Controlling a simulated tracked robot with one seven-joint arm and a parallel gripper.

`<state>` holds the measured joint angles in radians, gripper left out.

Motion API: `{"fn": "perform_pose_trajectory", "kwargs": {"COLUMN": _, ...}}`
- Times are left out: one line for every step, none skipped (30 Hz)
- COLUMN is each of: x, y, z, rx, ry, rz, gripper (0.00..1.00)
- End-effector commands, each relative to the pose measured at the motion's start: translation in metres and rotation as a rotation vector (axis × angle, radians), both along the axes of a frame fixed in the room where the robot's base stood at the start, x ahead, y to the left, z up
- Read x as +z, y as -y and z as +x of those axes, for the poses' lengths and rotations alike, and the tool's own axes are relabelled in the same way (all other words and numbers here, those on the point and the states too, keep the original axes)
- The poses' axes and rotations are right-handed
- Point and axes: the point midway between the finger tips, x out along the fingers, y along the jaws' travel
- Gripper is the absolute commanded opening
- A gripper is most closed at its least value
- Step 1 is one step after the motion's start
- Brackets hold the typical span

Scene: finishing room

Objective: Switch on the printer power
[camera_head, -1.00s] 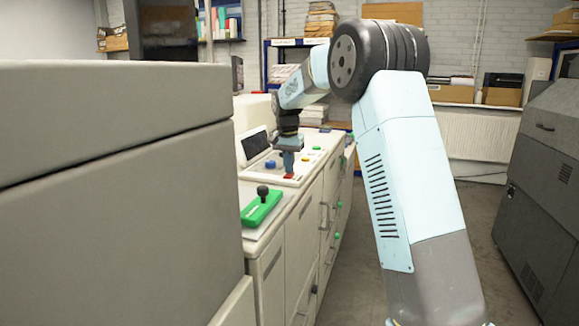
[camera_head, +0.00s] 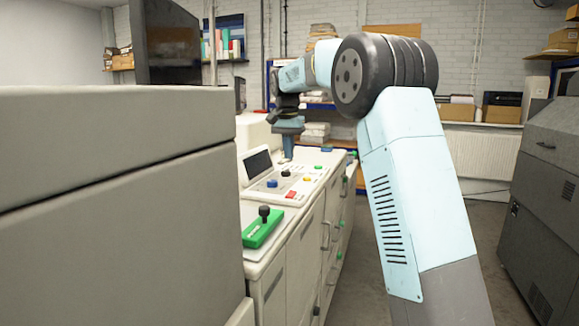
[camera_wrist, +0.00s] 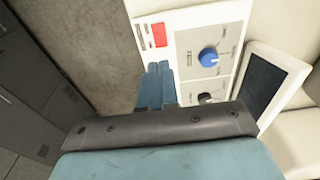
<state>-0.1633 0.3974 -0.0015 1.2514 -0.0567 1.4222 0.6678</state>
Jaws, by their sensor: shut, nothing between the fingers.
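The printer (camera_head: 310,240) is a long beige machine with a control panel on top. A red rectangular switch (camera_head: 291,194) sits near the panel's front edge. It also shows in the wrist view (camera_wrist: 159,34), beside a small white label. A blue knob (camera_head: 272,184), also in the wrist view (camera_wrist: 208,57), and a black knob (camera_head: 286,173) sit close by. My gripper (camera_head: 288,156) is shut and empty, pointing down above the panel, apart from the red switch. In the wrist view its fingertips (camera_wrist: 160,68) are together. The switch's on or off position cannot be told.
A dark screen (camera_head: 258,163) stands at the panel's left. A green block with a black knob (camera_head: 262,230) sits nearer on the printer. A large beige cabinet (camera_head: 120,210) fills the left foreground. A grey machine (camera_head: 545,200) stands right, with open floor between.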

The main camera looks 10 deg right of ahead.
Motion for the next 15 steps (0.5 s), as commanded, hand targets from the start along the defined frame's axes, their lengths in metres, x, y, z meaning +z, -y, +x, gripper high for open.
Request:
{"fn": "perform_pose_trajectory", "kwargs": {"x": 0.006, "y": 0.000, "z": 0.000, "rx": 0.000, "ry": 0.001, "rz": 0.000, "gripper": 0.00}}
{"fn": "perform_pose_trajectory", "kwargs": {"x": 0.009, "y": 0.000, "z": 0.000, "rx": 0.000, "ry": 0.001, "rz": 0.000, "gripper": 0.00}}
{"fn": "perform_pose_trajectory", "kwargs": {"x": 0.012, "y": 0.000, "z": -0.001, "rx": -0.001, "ry": 0.001, "rz": 0.000, "gripper": 0.00}}
{"fn": "perform_pose_trajectory", "kwargs": {"x": 0.014, "y": 0.000, "z": -0.001, "rx": -0.001, "ry": 0.001, "rz": 0.000, "gripper": 0.00}}
{"fn": "perform_pose_trajectory", "kwargs": {"x": 0.015, "y": 0.000, "z": -0.001, "rx": -0.001, "ry": 0.000, "rz": 0.000, "gripper": 0.00}}
{"fn": "perform_pose_trajectory", "kwargs": {"x": 0.017, "y": 0.000, "z": -0.002, "rx": -0.001, "ry": 0.000, "rz": -0.001, "gripper": 0.00}}
{"fn": "perform_pose_trajectory", "kwargs": {"x": 0.018, "y": 0.000, "z": -0.002, "rx": -0.001, "ry": -0.001, "rz": 0.000, "gripper": 0.00}}
{"fn": "perform_pose_trajectory", "kwargs": {"x": 0.018, "y": 0.000, "z": -0.002, "rx": -0.001, "ry": -0.001, "rz": 0.000, "gripper": 0.00}}
{"fn": "perform_pose_trajectory", "kwargs": {"x": 0.019, "y": 0.000, "z": -0.002, "rx": -0.002, "ry": 0.000, "rz": -0.001, "gripper": 0.00}}
{"fn": "perform_pose_trajectory", "kwargs": {"x": 0.019, "y": 0.000, "z": -0.002, "rx": -0.002, "ry": 0.000, "rz": -0.001, "gripper": 0.00}}
{"fn": "perform_pose_trajectory", "kwargs": {"x": 0.019, "y": 0.000, "z": -0.002, "rx": -0.002, "ry": -0.001, "rz": 0.000, "gripper": 0.00}}
{"fn": "perform_pose_trajectory", "kwargs": {"x": 0.019, "y": 0.001, "z": -0.002, "rx": -0.002, "ry": -0.001, "rz": 0.000, "gripper": 0.00}}
{"fn": "perform_pose_trajectory", "kwargs": {"x": 0.019, "y": 0.001, "z": -0.002, "rx": -0.002, "ry": -0.001, "rz": 0.000, "gripper": 0.00}}
{"fn": "perform_pose_trajectory", "kwargs": {"x": 0.019, "y": 0.001, "z": -0.002, "rx": -0.002, "ry": 0.000, "rz": -0.001, "gripper": 0.00}}
{"fn": "perform_pose_trajectory", "kwargs": {"x": 0.019, "y": 0.001, "z": -0.002, "rx": -0.002, "ry": 0.000, "rz": -0.001, "gripper": 0.00}}
